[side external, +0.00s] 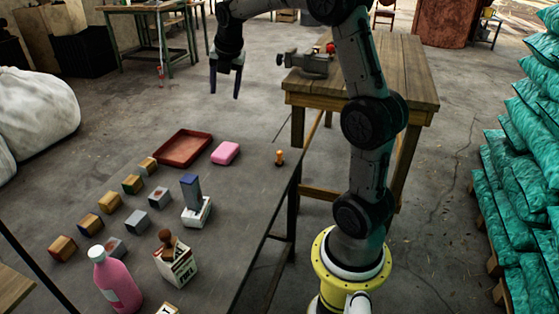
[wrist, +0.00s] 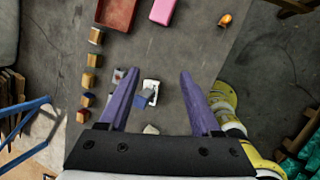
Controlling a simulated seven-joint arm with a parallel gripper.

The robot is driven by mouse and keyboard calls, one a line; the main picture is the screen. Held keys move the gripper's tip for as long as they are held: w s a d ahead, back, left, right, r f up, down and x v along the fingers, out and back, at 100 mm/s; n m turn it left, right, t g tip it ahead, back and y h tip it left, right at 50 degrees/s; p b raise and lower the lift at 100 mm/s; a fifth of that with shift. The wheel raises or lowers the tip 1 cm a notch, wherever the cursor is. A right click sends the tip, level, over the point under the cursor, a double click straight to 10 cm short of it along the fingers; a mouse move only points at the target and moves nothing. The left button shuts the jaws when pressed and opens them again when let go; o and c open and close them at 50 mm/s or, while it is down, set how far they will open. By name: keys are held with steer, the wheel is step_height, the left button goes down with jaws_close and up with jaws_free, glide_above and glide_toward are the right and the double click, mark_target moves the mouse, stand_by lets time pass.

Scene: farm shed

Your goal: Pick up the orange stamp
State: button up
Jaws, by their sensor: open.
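A small orange knobbed piece, which looks like the orange stamp (side external: 280,157), stands on the dark table near its right edge. It also shows in the wrist view (wrist: 225,20), at the top right, beyond the right fingertip. My gripper (side external: 224,93) is high above the table, up and to the left of the stamp in the side view. Its two purple fingers are spread in the wrist view (wrist: 160,73), with nothing held between them. The stamp is apart from the fingers and in plain sight.
A pink block (side external: 226,153) and a red tray (side external: 183,148) lie left of the stamp. Several small blocks stand in rows. A blue piece (side external: 190,190) stands on a white box, near a carton (side external: 175,262) and pink bottle (side external: 117,283). A wooden workbench (side external: 400,75) stands behind.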

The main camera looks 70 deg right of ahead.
steer(key=s+d+f+g, duration=0.1)
steer(key=d+f+g, duration=0.1)
steer(key=d+f, duration=0.8)
steer(key=m+g+y, duration=0.1)
steer(key=m, duration=0.2)
glide_toward(280, 152)
steer(key=f, duration=0.3)
steer(key=d+f, duration=0.1)
steer(key=f, duration=0.6)
steer(key=shift+w+d, duration=0.2)
steer(key=shift+d, duration=0.05)
jaws_close()
